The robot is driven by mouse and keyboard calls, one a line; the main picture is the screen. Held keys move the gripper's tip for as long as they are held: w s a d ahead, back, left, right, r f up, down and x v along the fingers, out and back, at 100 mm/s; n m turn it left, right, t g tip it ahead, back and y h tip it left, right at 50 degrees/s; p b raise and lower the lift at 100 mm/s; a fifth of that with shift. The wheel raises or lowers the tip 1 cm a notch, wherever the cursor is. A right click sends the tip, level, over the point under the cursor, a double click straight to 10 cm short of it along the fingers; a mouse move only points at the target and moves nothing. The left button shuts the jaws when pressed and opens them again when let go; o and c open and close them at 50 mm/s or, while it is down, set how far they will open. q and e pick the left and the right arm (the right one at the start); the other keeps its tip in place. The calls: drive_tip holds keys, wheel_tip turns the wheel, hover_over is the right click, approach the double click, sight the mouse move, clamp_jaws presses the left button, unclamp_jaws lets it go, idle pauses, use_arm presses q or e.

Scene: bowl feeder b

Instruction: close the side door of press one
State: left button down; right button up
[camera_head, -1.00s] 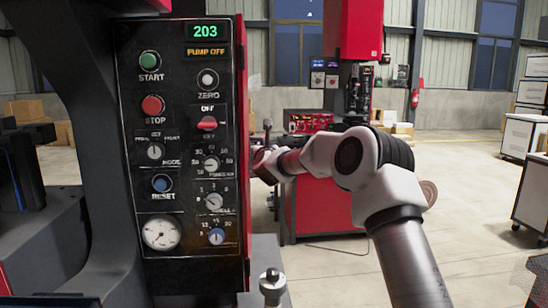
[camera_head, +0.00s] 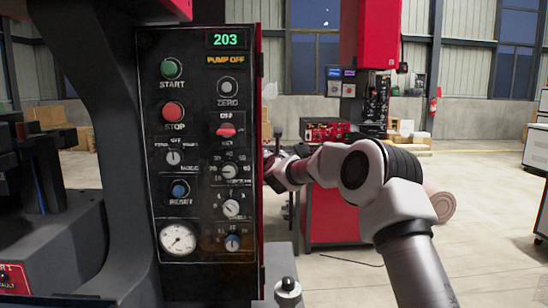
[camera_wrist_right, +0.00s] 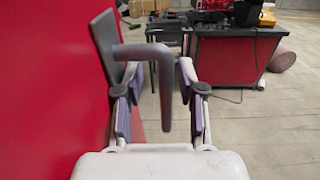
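Press one shows its black control panel (camera_head: 200,100) in the head view, with a red edge strip on its right. In the right wrist view a flat red panel, apparently the side door (camera_wrist_right: 50,90), fills the left side. A grey bent handle (camera_wrist_right: 166,95) with a dark plate (camera_wrist_right: 104,38) stands out from it. My right gripper (camera_wrist_right: 162,75) is open, with the handle's upright bar between its fingers, closer to the right finger; firm contact cannot be made out. In the head view this gripper (camera_head: 273,168) is partly hidden beside the panel's right edge. My left gripper is not in view.
A red cabinet (camera_head: 335,215) stands behind my right arm; it also shows in the wrist view (camera_wrist_right: 232,62). A brown roll (camera_head: 440,204) lies beside it. A silver-topped post (camera_head: 288,292) stands below the panel.

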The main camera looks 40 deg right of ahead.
drive_tip(key=v, duration=1.2)
idle(0.3)
